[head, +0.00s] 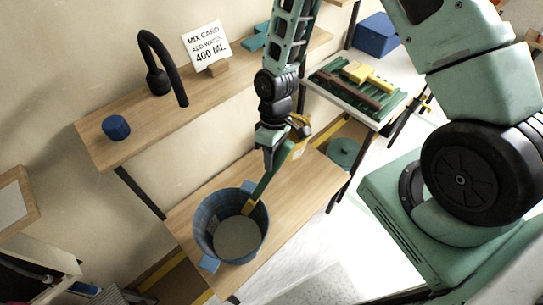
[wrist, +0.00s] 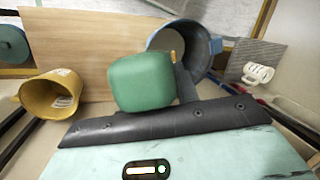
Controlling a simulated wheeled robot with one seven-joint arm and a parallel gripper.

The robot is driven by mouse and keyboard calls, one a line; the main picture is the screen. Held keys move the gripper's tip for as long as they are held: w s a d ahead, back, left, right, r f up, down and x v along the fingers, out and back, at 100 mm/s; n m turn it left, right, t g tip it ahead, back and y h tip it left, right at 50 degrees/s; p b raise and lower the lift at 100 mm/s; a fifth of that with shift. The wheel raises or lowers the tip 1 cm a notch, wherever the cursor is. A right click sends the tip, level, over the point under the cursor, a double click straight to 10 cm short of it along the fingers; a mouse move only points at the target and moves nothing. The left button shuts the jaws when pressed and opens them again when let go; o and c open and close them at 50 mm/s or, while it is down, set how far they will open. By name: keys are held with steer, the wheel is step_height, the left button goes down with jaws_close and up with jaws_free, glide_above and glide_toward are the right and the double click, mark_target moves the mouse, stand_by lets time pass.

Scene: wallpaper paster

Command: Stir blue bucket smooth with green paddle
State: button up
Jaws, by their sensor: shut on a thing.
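The blue bucket (head: 205,225) stands on the lower wooden bench in the head view, with smooth-looking grey stuff (head: 238,239) inside. My gripper (head: 271,150) is shut on the upper part of the paddle, above and to the right of the bucket. In the wrist view the green paddle end (wrist: 142,82) fills the middle, and the bucket (wrist: 203,48) shows behind it, partly hidden.
A yellow jug (head: 300,128) stands on the bench right of my gripper; it also shows in the wrist view (wrist: 50,94). A shelf above holds a black tap (head: 160,70), a blue cup (head: 116,127) and a card (head: 206,46) reading "add water 400 ml". A tray (head: 318,84) holds tools.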

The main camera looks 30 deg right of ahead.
steer(key=shift+r, duration=0.1)
step_height(320, 180, up, 5)
steer(key=p, duration=0.4)
stand_by(0.3)
stand_by(0.9)
